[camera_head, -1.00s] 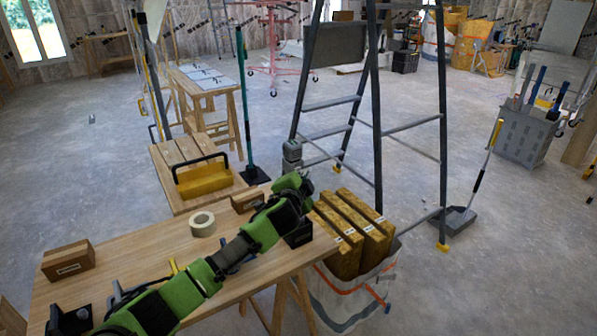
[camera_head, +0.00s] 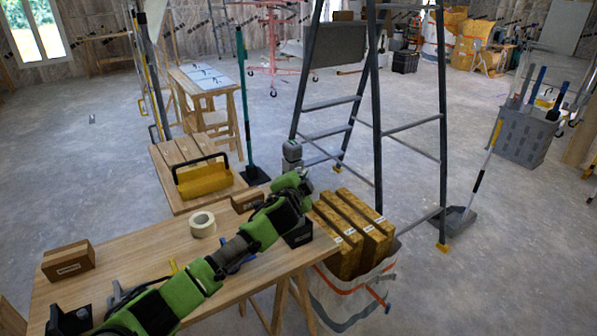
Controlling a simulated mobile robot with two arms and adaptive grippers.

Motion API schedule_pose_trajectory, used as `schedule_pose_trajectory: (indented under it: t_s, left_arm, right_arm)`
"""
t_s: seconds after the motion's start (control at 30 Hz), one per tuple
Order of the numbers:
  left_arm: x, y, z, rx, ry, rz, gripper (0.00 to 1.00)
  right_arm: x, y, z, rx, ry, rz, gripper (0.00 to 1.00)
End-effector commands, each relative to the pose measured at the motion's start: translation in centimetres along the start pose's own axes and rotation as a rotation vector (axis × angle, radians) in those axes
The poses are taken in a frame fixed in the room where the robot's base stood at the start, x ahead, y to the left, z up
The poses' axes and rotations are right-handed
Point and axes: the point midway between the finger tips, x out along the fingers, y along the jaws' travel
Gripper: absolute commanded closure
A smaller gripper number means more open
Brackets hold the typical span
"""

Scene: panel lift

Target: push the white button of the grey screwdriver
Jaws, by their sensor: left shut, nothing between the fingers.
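A grey upright tool (camera_head: 292,151), which looks like the grey screwdriver, shows above the end of my left arm at the table's far right corner. Its lower part is hidden behind my arm, and I cannot make out a white button. A black block (camera_head: 298,236) shows below the arm on the table. My left gripper (camera_head: 304,181) is at the end of the green and black arm, shut and empty, close to the grey tool. I cannot tell whether they touch. My right gripper is not in view.
The wooden table (camera_head: 140,252) holds a tape roll (camera_head: 203,224), a cardboard box (camera_head: 68,261) and a smaller box (camera_head: 246,200). A yellow toolbox (camera_head: 204,181) sits behind. A bag (camera_head: 350,300) with yellow panels and a stepladder (camera_head: 376,130) stand to the right.

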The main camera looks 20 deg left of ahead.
Motion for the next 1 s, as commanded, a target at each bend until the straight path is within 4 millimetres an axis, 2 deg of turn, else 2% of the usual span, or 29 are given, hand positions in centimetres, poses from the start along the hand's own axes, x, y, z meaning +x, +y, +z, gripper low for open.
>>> schedule_pose_trajectory:
  t_s: [0.7, 1.0]
  left_arm:
    - [0.47, -0.34, 0.35, 0.000, -0.001, 0.000, 1.00]
    - [-0.04, 0.00, -0.06, -0.001, 0.001, 0.002, 1.00]
  right_arm:
    - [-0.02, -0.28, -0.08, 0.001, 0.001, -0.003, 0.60]
    - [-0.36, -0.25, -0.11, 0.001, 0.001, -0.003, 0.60]
